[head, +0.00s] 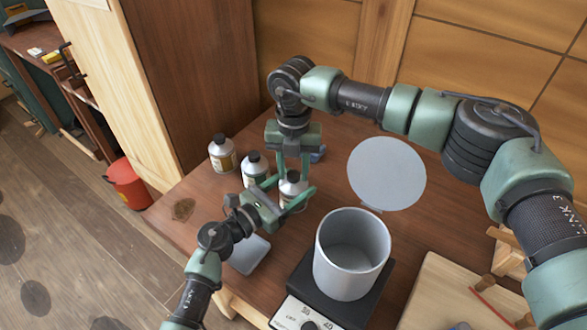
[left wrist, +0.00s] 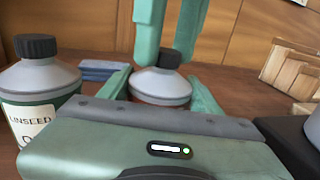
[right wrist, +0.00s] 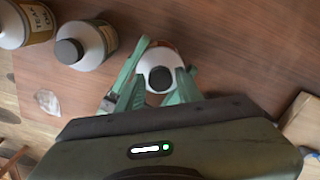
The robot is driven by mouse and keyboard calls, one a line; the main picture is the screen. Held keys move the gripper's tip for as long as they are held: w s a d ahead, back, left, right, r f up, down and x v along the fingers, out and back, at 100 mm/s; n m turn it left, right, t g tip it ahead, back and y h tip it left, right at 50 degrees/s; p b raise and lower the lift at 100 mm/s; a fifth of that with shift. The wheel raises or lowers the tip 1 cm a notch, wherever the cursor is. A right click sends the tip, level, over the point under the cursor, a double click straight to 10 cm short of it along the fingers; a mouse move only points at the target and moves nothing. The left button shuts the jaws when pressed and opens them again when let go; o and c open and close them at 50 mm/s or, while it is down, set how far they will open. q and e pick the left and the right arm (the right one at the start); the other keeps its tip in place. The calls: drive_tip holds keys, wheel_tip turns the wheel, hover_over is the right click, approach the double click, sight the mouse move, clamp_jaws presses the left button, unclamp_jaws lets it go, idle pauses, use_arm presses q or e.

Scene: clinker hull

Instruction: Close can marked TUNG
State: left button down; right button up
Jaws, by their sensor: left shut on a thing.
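My left gripper (head: 285,200) is shut on a grey can (head: 291,191), low around its body. That can stands upright with a black cap (left wrist: 168,58) on top; its label is hidden, so I cannot read TUNG. My right gripper (head: 293,168) points straight down above it with fingers apart, one on each side of the cap. The right wrist view shows the black cap (right wrist: 160,78) between the fingers, with a gap around it. The left wrist view shows a neighbouring can marked LINSEED (left wrist: 38,85); the right wrist view shows a can marked TEAK (right wrist: 28,22). Both have black caps or tops.
A wooden board (head: 450,300) lies at the front right. A tall cabinet (head: 195,70) stands at the left. A small blue thing (head: 318,154) lies behind the can.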

drive_tip(key=shift+o, duration=0.5)
drive_tip(key=shift+r, duration=2.3)
drive_tip(key=shift+c, duration=0.2)
wheel_tip(320, 180, up, 4)
drive_tip(key=n, duration=0.3)
drive_tip(key=shift+f, duration=0.25)
